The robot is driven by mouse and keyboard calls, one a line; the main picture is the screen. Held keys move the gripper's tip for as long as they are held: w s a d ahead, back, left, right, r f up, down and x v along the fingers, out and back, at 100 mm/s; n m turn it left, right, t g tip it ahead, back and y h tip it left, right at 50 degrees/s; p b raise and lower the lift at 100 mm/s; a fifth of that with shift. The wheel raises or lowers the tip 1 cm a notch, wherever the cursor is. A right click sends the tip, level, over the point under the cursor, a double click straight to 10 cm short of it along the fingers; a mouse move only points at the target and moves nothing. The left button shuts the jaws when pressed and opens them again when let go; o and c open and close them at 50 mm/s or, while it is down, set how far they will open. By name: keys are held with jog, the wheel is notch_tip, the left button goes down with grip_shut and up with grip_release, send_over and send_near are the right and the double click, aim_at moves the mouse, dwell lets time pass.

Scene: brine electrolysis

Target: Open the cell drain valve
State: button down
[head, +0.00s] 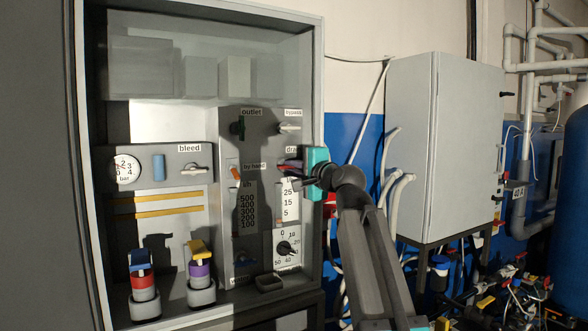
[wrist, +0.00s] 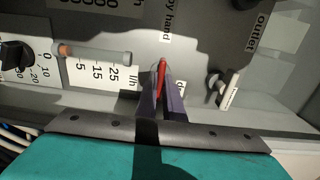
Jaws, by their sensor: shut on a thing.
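The drain valve's red handle (wrist: 161,72) stands between my two dark fingers in the wrist view. My gripper (wrist: 160,92) is shut on it. In the head view my gripper (head: 292,167) reaches from the right to the panel, just under the label that begins "drai" (head: 293,149). Only a little red of the handle shows there, and the valve body is hidden by my fingers. How far the handle is turned cannot be told.
The white-handled bypass valve (head: 289,127) is just above, and close beside my fingers in the wrist view (wrist: 229,90). A flow tube scale (head: 287,203) lies below. The cabinet's right wall (head: 317,100) is close.

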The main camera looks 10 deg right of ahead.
jog(key=shift+n+b, duration=0.3)
jog(key=shift+b, duration=0.05)
jog(key=n+b, duration=1.3)
jog(key=n, duration=0.4)
jog(key=shift+f+b, duration=0.2)
jog(key=shift+b, duration=0.1)
jog(key=shift+n, duration=0.3)
jog(key=c, duration=1.9)
grip_release()
jog(key=shift+o, duration=0.2)
jog(key=shift+r, duration=0.1)
